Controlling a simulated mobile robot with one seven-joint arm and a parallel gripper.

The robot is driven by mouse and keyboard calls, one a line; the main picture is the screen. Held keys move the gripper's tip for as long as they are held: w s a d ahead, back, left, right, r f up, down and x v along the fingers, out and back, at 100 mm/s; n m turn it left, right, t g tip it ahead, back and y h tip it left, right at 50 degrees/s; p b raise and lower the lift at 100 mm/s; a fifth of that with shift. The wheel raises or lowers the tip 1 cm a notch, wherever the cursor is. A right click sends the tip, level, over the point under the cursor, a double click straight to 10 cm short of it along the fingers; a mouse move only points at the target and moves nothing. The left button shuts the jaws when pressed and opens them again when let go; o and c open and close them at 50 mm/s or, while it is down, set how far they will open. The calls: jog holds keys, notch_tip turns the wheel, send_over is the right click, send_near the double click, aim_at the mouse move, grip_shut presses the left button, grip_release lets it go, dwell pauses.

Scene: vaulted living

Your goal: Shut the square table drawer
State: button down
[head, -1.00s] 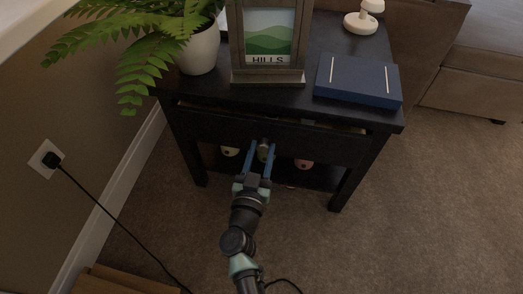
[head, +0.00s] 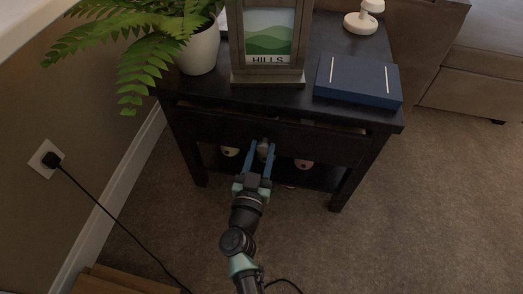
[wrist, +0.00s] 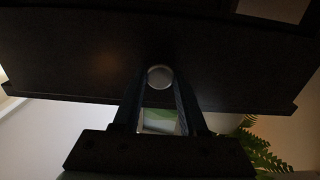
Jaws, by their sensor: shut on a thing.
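The square table (head: 352,115) is black, and its drawer (head: 315,145) faces me. A narrow gap with lighter contents shows along the drawer's top edge, so it is slightly open. My gripper (head: 264,155) has its blue fingers on either side of the drawer's round metal knob (head: 263,145), shut on it. In the wrist view, the knob (wrist: 160,77) sits between the fingertips (wrist: 160,88) against the dark drawer front (wrist: 90,60). The inside of the drawer is mostly hidden under the tabletop.
On the tabletop are a potted fern (head: 198,50), a framed hills picture (head: 268,40), a blue box (head: 358,80) and a white object (head: 364,18). Several small round things, including a pink one (head: 303,164), sit on the lower shelf. Carpet (head: 430,200) is clear to the right.

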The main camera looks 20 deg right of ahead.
aim_at(265, 138)
jog(key=shift+w, duration=0.1)
jog(key=x, duration=0.4)
jog(key=shift+w+d, duration=0.15)
jog(key=shift+r, duration=0.1)
jog(key=shift+c, duration=2.4)
grip_release()
jog(key=p+v, duration=0.6)
jog(key=v, duration=0.7)
